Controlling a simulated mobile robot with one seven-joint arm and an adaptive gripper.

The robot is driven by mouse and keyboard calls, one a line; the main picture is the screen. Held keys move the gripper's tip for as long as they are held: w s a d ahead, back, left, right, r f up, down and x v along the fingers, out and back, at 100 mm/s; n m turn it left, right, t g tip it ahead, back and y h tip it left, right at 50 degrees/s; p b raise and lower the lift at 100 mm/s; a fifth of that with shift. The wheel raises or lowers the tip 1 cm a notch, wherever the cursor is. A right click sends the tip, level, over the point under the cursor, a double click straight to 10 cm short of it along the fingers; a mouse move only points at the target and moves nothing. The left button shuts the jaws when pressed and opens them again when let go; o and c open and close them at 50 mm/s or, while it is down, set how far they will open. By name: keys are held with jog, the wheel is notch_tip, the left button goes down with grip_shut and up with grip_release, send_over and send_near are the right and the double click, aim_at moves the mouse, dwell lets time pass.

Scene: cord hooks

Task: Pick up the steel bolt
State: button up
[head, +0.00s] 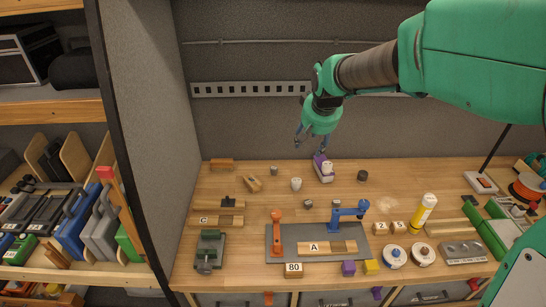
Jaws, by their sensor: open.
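My gripper (311,146) is open and hangs above the back of the wooden table, its fingers pointing down. It is empty, as far as I can see. I cannot clearly identify the steel bolt at this size. A small grey metallic piece (307,203) lies on the table, below the gripper in the picture and in front of it. Another small grey piece (274,170) stands further back, left of the gripper. Either could be the bolt. A purple holder (321,174) with a pale item in it sits just below the gripper's right finger.
A whitish cup (296,183) and a dark cylinder (362,176) stand nearby. A grey mat (285,257) with an orange post (276,232) and blue clamp (337,215) is in front. A yellow bottle (424,213) stands at right.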

jog(key=w+a+f+p, duration=0.1)
jog(key=w+a+f, duration=0.4)
jog(key=w+f, duration=0.6)
jog(key=w+a+f+p, duration=0.2)
jog(key=w+a+f, duration=0.3)
jog(key=w+f, duration=0.6)
jog(key=shift+w+n+g, duration=0.15)
jog(key=shift+n+g, duration=0.15)
jog(key=shift+n, duration=0.1)
jog(key=shift+a+f, duration=0.1)
send_over(274, 168)
jog(key=s, duration=0.2)
jog(key=shift+s+f, duration=0.2)
jog(key=shift+f, duration=3.7)
jog(key=shift+f, duration=0.1)
jog(key=shift+p+x, duration=0.4)
jog(key=shift+x, duration=2.1)
jog(key=shift+c, duration=0.5)
jog(key=c, duration=1.1)
